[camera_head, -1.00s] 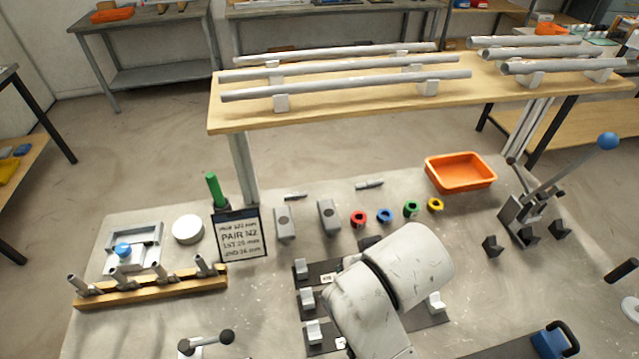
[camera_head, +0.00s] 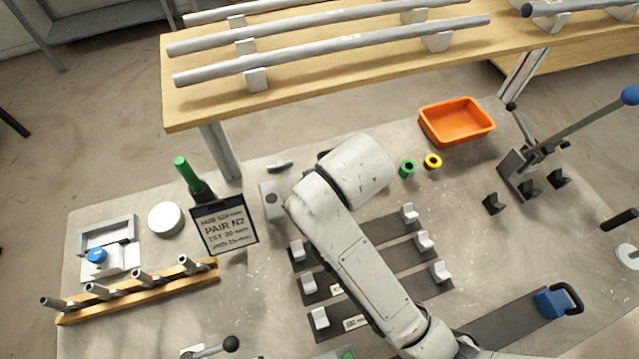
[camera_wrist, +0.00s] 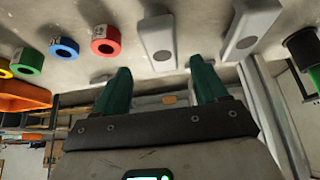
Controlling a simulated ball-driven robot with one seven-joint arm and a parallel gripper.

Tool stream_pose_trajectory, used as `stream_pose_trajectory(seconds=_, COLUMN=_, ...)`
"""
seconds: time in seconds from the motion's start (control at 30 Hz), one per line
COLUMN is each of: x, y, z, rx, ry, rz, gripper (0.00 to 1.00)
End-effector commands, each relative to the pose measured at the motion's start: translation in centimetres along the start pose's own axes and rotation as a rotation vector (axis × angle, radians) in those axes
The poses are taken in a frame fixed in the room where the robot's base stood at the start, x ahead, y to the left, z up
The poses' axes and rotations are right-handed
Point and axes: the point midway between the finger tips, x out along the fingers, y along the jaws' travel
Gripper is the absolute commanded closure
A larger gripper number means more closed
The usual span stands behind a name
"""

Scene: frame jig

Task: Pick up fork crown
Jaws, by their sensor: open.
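Two pale grey blocks, each with a round hole, look like the fork crowns; I cannot tell which one is meant. The left block (camera_head: 271,200) shows in the head view beside my arm, and the other is hidden behind the arm there. In the wrist view, one block (camera_wrist: 157,42) lies ahead of the gap between my fingers and the other block (camera_wrist: 252,28) is to its right. My gripper (camera_wrist: 160,66) has two green fingers spread apart with nothing between them. In the head view my gripper is hidden behind my arm.
Red (camera_wrist: 106,40), blue (camera_wrist: 64,48), green and yellow rings lie beside the blocks. A sign (camera_head: 224,224) and green-handled tool (camera_head: 187,175) stand left of the left block. An orange bin (camera_head: 456,121) is at the back right. A shelf with tubes (camera_head: 330,45) runs behind.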

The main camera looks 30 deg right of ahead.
Motion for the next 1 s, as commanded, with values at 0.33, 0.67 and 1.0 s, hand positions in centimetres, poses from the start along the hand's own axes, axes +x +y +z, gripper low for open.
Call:
stream_pose_trajectory(seconds=0.33, x=4.0, y=-0.3, z=0.5, rx=0.001, ry=-0.002, rz=0.001, gripper=0.28)
stream_pose_trajectory(seconds=0.67, x=5.3, y=-0.4, z=0.5, rx=0.000, ry=0.000, rz=-0.001, gripper=0.28)
stream_pose_trajectory(seconds=1.0, x=5.3, y=-0.4, z=0.5, rx=0.000, ry=0.000, rz=-0.001, gripper=0.54)
